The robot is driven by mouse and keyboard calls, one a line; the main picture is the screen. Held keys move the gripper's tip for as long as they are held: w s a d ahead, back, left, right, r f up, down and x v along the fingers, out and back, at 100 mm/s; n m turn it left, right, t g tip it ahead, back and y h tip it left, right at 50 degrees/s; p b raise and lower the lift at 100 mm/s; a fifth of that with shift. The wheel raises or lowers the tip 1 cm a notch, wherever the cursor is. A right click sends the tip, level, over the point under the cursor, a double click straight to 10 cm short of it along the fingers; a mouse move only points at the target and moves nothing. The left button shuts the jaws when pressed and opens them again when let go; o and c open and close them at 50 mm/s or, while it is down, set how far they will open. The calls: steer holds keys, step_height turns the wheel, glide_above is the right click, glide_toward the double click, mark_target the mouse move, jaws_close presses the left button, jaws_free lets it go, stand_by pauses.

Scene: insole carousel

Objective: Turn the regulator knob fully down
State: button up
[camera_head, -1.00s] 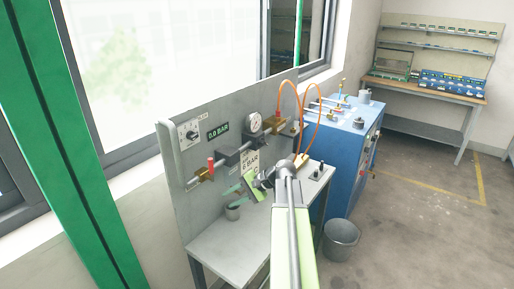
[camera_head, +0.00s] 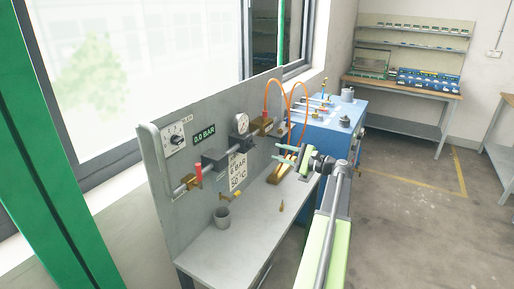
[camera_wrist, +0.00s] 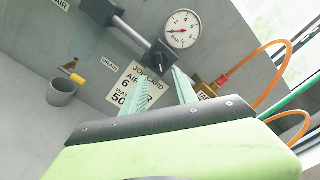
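The regulator (camera_head: 243,143) looks like the dark block on the panel's pipe, directly under the round gauge (camera_head: 241,123). It also shows in the wrist view (camera_wrist: 160,55), with the gauge (camera_wrist: 181,30) above it to the right. I cannot make out its knob clearly. A white box with a black dial (camera_head: 174,139) sits at the panel's upper left, beside a display reading 0.0 BAR (camera_head: 204,134). My gripper (camera_head: 277,152) has its two teal fingers apart and nothing between them. In the wrist view my gripper (camera_wrist: 167,77) points toward the regulator, apparently short of it.
A red-handled valve (camera_head: 198,172) is left on the pipe. A sign (camera_head: 237,172) hangs below the regulator. A grey cup (camera_head: 222,217) stands on the bench (camera_head: 215,250). Orange hoses (camera_head: 288,88) loop to the right, near a blue cabinet (camera_head: 330,135).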

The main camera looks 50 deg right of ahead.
mark_target(255, 146)
steer(key=x, duration=1)
steer(key=shift+c, duration=0.3)
jaws_close()
